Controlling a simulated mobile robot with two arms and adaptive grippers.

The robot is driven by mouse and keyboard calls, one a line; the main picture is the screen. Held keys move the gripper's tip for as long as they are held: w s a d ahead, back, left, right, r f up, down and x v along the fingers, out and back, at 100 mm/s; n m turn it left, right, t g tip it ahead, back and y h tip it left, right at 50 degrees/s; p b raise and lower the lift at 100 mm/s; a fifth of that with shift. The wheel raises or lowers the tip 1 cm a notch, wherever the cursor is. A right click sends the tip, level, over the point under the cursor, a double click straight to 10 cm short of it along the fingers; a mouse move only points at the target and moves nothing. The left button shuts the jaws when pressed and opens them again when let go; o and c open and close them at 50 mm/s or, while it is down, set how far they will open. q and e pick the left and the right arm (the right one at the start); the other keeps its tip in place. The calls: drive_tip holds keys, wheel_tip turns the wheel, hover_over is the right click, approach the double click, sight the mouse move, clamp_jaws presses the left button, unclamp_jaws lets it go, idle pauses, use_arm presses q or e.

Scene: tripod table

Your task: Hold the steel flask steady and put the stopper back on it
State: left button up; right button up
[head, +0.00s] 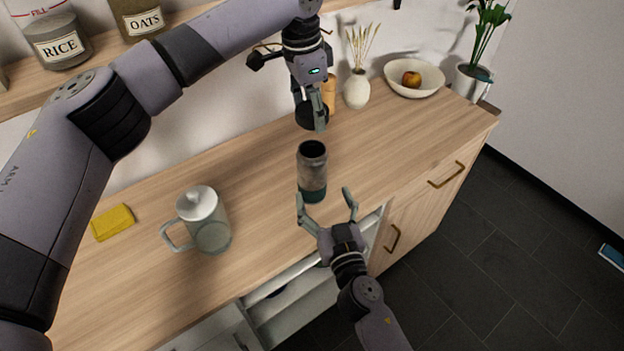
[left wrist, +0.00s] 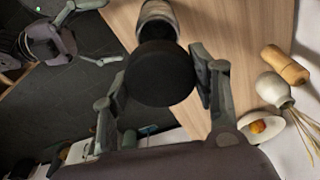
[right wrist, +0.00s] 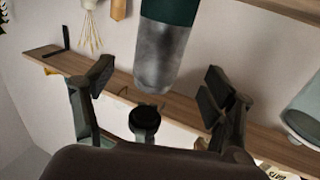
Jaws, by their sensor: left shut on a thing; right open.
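The steel flask (head: 312,160), grey with a dark teal base and an open top, stands upright on the wooden counter. It also shows in the left wrist view (left wrist: 157,16) and upside down in the right wrist view (right wrist: 160,55). My left gripper (head: 311,112) is shut on the round black stopper (left wrist: 160,73) and holds it above the flask's mouth, with a gap between them. My right gripper (head: 325,194) is open and empty at the flask's front side. In the right wrist view its fingers appear on either side of the flask, with no clear contact.
A lidded glass mug (head: 207,222) and a yellow sponge (head: 112,222) are on the counter to the left. A white vase (head: 357,90) and a bowl (head: 428,80) with fruit stand at the back right. An open drawer (head: 290,280) juts out in front.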

sight(316, 179)
drive_tip(key=x, duration=0.9)
drive_tip(key=shift+w, duration=0.2)
drive_tip(key=shift+c, duration=0.4)
drive_tip(key=c, duration=1.7)
use_arm(q)
drive_tip(key=shift+f, duration=2.45)
drive_tip(key=shift+f, duration=0.9)
drive_tip(key=shift+f, duration=0.6)
use_arm(e)
clamp_jaws()
